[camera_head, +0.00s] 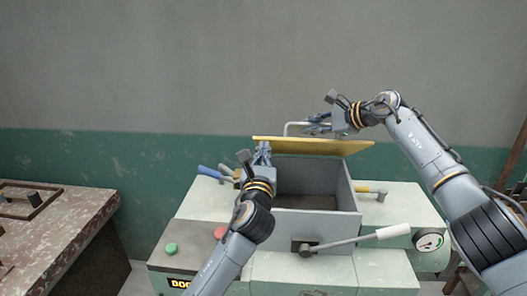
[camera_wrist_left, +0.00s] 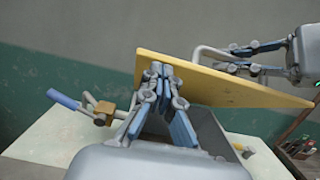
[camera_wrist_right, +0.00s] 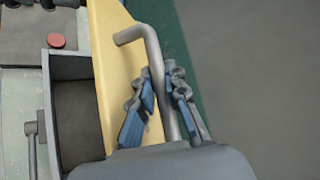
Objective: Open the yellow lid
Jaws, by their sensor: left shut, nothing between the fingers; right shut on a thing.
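The yellow lid (camera_head: 358,147) stands raised at the back of an open grey box (camera_head: 300,222), tilted back from the opening. It also shows in the left wrist view (camera_wrist_left: 215,80) and the right wrist view (camera_wrist_right: 112,70). A grey bar handle (camera_wrist_right: 150,45) is on the lid's outer face. My right gripper (camera_wrist_right: 160,75) is shut on this handle, with a finger on each side of the bar. My left gripper (camera_head: 263,148) is shut and empty above the box's left side, in front of the lid's left part. Its fingertips (camera_wrist_left: 158,70) overlap the lid in the left wrist view.
The box sits in a pale green machine with a white-gripped lever (camera_head: 390,232), a gauge (camera_head: 428,241), a red button (camera_head: 221,232) and a green button (camera_head: 171,248). A worn bench (camera_head: 60,235) stands at left.

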